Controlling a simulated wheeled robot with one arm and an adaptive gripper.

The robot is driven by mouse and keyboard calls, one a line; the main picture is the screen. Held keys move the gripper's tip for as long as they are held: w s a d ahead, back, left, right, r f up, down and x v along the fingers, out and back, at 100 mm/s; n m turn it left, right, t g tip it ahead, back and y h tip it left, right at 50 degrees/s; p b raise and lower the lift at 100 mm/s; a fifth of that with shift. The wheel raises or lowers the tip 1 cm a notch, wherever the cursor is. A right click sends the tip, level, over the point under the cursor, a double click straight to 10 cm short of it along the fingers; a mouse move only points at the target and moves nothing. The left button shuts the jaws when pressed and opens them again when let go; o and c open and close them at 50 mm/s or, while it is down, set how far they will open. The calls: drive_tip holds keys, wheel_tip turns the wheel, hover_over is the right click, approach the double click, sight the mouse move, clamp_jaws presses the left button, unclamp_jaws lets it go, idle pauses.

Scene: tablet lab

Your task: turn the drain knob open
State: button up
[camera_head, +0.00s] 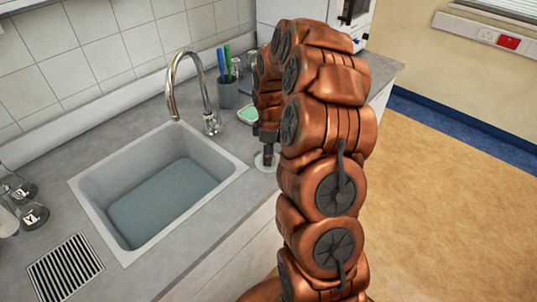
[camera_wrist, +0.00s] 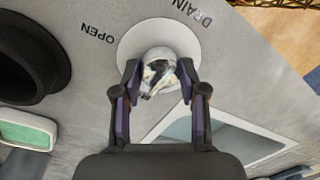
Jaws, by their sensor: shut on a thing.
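The drain knob (camera_wrist: 158,72) is a shiny metal knob on a round white plate (camera_wrist: 133,42). The words OPEN and DRAIN are printed beside the plate on the counter. My gripper (camera_wrist: 160,76) is shut on the knob, one finger on each side of it. In the head view my gripper (camera_head: 267,150) points down over the white plate (camera_head: 262,164), right of the sink, and mostly hides the knob. The sink (camera_head: 232,168) holds water. Which way the knob points is hard to tell.
A curved metal faucet (camera_head: 207,110) stands behind the sink. A grey cup (camera_head: 228,95) with pens and a green-and-white dish (camera_head: 247,113) are near my arm. Glass flasks (camera_head: 33,215) and a drain grate (camera_head: 65,267) are at the left. The floor at the right is clear.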

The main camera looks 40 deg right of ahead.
drive_tip(key=shift+f+b, duration=0.15)
drive_tip(key=shift+b, duration=0.4)
drive_tip(key=shift+m+b, duration=0.4)
drive_tip(key=m+b, duration=0.2)
drive_tip(key=b, duration=0.1)
drive_tip(key=shift+f, duration=0.15)
drive_tip(key=m+b, duration=0.5)
drive_tip(key=b, duration=0.1)
drive_tip(key=shift+d+m+t, duration=0.1)
drive_tip(key=shift+m+t, duration=0.2)
drive_tip(key=m+b, duration=0.3)
drive_tip(key=m, duration=0.1)
drive_tip(key=shift+s+m+b, duration=0.1)
drive_tip(key=shift+m+b, duration=0.2)
drive_tip(key=m, duration=0.1)
drive_tip(key=m+b, duration=0.1)
drive_tip(key=m, duration=0.1)
drive_tip(key=m+b, duration=0.1)
drive_tip(key=shift+r+m+t, duration=0.25)
drive_tip(key=shift+m+t, duration=0.05)
